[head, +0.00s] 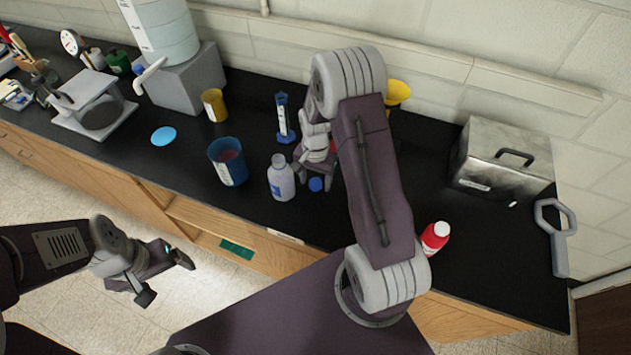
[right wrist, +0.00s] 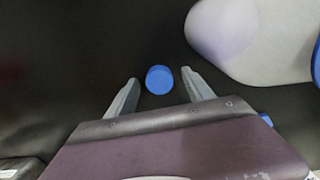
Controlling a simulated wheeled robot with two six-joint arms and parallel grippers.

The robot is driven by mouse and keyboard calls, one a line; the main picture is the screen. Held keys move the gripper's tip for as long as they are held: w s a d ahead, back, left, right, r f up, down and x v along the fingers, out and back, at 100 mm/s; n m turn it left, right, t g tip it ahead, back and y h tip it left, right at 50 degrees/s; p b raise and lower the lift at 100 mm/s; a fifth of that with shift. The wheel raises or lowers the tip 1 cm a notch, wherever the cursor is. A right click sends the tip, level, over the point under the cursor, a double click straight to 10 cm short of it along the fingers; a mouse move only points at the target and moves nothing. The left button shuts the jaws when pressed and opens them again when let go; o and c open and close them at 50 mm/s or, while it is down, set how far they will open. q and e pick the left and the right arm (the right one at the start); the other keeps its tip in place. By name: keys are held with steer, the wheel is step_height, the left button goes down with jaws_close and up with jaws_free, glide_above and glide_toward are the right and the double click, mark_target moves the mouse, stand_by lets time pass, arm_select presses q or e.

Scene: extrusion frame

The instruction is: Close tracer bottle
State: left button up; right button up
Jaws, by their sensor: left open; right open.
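A translucent white bottle with a purplish tint and a blue label (head: 281,180) stands upright on the black bench. Its neck shows no blue cap. A small blue cap (head: 316,184) lies on the bench just right of the bottle. In the right wrist view the cap (right wrist: 159,79) sits between my two spread fingertips, with a gap on each side, and the bottle (right wrist: 255,40) is at the upper right. My right gripper (head: 315,178) is open at the cap, pointing down. My left gripper (head: 168,277) is open and empty in front of the bench, over the floor.
A dark blue cup (head: 228,162) stands left of the bottle, and a blue-based cylinder (head: 283,118) stands behind it. A red bottle with a white cap (head: 434,238) and a metal box (head: 503,158) are to the right. A blue disc (head: 163,136) lies further left.

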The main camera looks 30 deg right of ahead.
mark_target(317, 184)
arm_select(q)
steer(key=shift+s, duration=0.1)
arm_select(e)
steer(key=shift+s, duration=0.1)
jaws_close()
steer(key=shift+r, duration=0.1)
steer(key=shift+r, duration=0.25)
steer(key=r, duration=0.1)
steer(key=r+b, duration=0.1)
steer(key=r, duration=0.1)
steer(key=shift+s+r, duration=0.25)
steer(key=shift+r, duration=0.15)
arm_select(q)
step_height(317, 184, down, 3)
steer(key=shift+r+b, duration=0.15)
steer(key=shift+b, duration=0.7)
arm_select(e)
steer(key=s+r, duration=0.6)
steer(key=s, duration=0.5)
steer(key=shift+a+r, duration=0.25)
steer(key=shift+a, duration=0.1)
arm_select(q)
steer(key=shift+o, duration=0.4)
